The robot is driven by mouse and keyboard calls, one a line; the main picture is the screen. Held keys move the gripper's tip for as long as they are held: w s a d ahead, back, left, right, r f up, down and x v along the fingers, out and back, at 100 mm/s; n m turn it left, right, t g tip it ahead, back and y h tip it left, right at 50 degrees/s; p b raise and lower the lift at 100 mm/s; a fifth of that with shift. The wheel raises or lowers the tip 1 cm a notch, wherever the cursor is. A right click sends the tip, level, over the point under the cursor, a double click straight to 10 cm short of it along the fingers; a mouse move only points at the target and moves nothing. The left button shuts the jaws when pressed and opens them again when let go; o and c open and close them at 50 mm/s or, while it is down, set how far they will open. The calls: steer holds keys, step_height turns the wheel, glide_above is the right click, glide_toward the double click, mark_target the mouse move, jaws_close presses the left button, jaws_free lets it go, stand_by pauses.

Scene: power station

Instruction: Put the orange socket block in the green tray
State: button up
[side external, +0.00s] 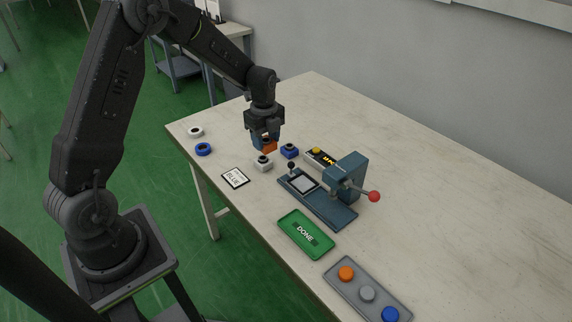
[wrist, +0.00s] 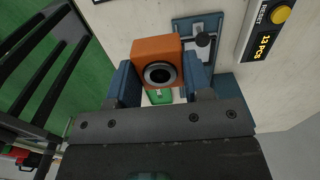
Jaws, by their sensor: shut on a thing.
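The orange socket block (wrist: 157,62) is between the two blue fingers of my gripper (wrist: 160,85) in the wrist view, its dark round socket facing the camera. In the side view my gripper (side external: 265,140) is shut on the orange block (side external: 269,147), over the far left part of the table, near a white block and a blue block. Whether the block touches the table is hard to tell. The green tray (side external: 291,239), marked DONE, lies at the table's near edge, to the right of and nearer than my gripper. Its inside shows no block.
A white block (side external: 263,166) and a blue block (side external: 290,152) stand close by my gripper. A blue press (side external: 345,180) with a red-knobbed lever stands between gripper and tray. A BLUE card (side external: 235,178), two rings and a button panel (side external: 348,291) are also on the table (side external: 440,190).

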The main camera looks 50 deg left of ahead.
steer(key=s+d, duration=0.7)
steer(key=d, duration=0.4)
glide_above(305, 234)
steer(key=f, duration=0.7)
steer(key=shift+a+f, duration=0.15)
steer(key=shift+a, duration=0.25)
steer(key=shift+d+f, duration=0.35)
steer(key=shift+f, duration=1.85)
steer(key=shift+f, duration=0.15)
steer(key=o, duration=1)
